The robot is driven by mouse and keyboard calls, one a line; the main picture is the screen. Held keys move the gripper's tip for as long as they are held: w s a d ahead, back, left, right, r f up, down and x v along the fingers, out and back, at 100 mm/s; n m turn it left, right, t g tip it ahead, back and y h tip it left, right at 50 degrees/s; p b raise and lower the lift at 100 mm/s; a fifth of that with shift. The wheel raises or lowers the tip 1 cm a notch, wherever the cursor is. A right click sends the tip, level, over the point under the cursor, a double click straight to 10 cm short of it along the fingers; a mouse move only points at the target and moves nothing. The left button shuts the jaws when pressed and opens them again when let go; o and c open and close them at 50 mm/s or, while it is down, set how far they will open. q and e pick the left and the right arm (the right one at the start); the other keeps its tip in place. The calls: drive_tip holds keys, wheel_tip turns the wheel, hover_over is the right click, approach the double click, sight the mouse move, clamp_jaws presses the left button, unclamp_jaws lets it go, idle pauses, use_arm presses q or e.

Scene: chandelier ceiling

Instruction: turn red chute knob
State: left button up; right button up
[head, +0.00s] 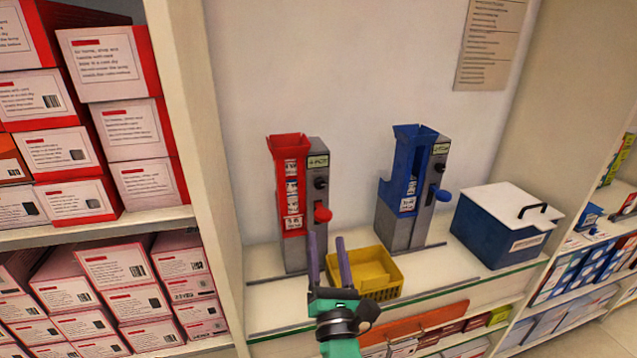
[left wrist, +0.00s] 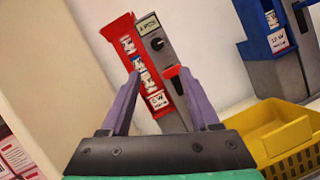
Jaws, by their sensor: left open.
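The red chute (head: 290,187) stands upright on the counter, fixed to a grey column with a red knob (head: 323,214) on its front. The red chute also shows in the left wrist view (left wrist: 135,66), with the red knob (left wrist: 172,72) between the finger directions. My left gripper (head: 328,246) is open and empty, its two purple fingers pointing up just below and in front of the red knob. In the left wrist view the fingers (left wrist: 160,100) are spread, with the chute unit beyond them. I cannot tell the exact gap to the knob. My right gripper is not in view.
A yellow basket (head: 392,277) sits right beside my left gripper. A blue chute (head: 408,180) with a blue knob (head: 444,195) stands further right, then a blue box with a white lid (head: 513,202). Shelves of red-and-white boxes (head: 108,62) stand at left behind a shelf post (head: 188,120).

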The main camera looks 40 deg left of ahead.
use_arm(q)
wheel_tip(320, 180, up, 3)
drive_tip(key=p, duration=0.3)
approach(320, 186)
drive_tip(key=x, duration=0.5)
drive_tip(key=shift+d+r, duration=0.1)
drive_tip(key=p+x, duration=0.1)
drive_tip(key=x, duration=0.1)
drive_tip(key=shift+w+a, duration=0.25)
drive_tip(key=shift+w+a+r, duration=0.1)
drive_tip(key=shift+a+r, duration=0.05)
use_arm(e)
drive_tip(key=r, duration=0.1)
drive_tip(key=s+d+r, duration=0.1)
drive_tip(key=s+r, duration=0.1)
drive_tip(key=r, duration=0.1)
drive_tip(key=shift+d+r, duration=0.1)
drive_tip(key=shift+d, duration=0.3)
use_arm(q)
drive_tip(key=shift+c, duration=0.4)
clamp_jaws()
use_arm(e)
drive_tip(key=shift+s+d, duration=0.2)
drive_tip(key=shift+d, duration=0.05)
